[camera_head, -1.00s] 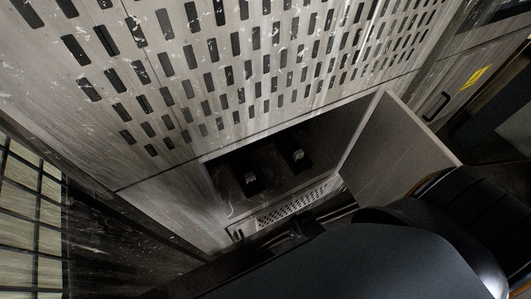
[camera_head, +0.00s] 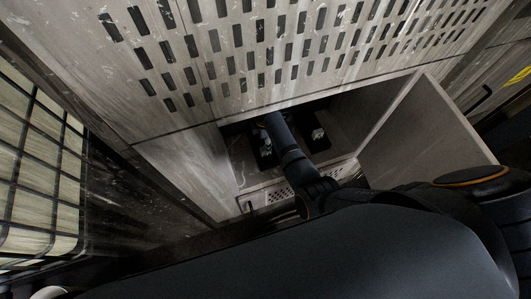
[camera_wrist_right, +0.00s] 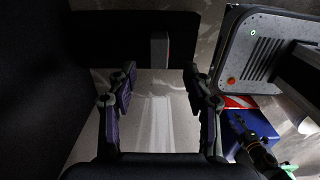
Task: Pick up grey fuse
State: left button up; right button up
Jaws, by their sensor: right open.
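In the right wrist view, a small grey upright block (camera_wrist_right: 159,50), which looks like the grey fuse, stands against a dark panel. My right gripper (camera_wrist_right: 159,78) is open, with its fingers on either side of the view and the block beyond and between them. They do not appear to touch it. In the head view, my right arm reaches into the open cabinet compartment, and its gripper is not clear there. Two dark holders with pale pieces show inside, one left (camera_head: 265,150) and one right (camera_head: 318,135) of my arm.
The compartment's open door (camera_head: 425,135) stands to the right of my arm. A perforated panel (camera_head: 260,50) lies above the opening. A grey box with a red button (camera_wrist_right: 255,50) and a blue object (camera_wrist_right: 255,125) show at the right of the wrist view.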

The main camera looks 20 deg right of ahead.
jog(key=f, duration=0.3)
jog(key=f+b, duration=0.1)
jog(key=f, duration=0.2)
jog(key=shift+w+d+f, duration=0.1)
jog(key=shift+d+f, duration=0.1)
jog(key=shift+f, duration=0.05)
jog(key=shift+c, duration=0.3)
grip_shut()
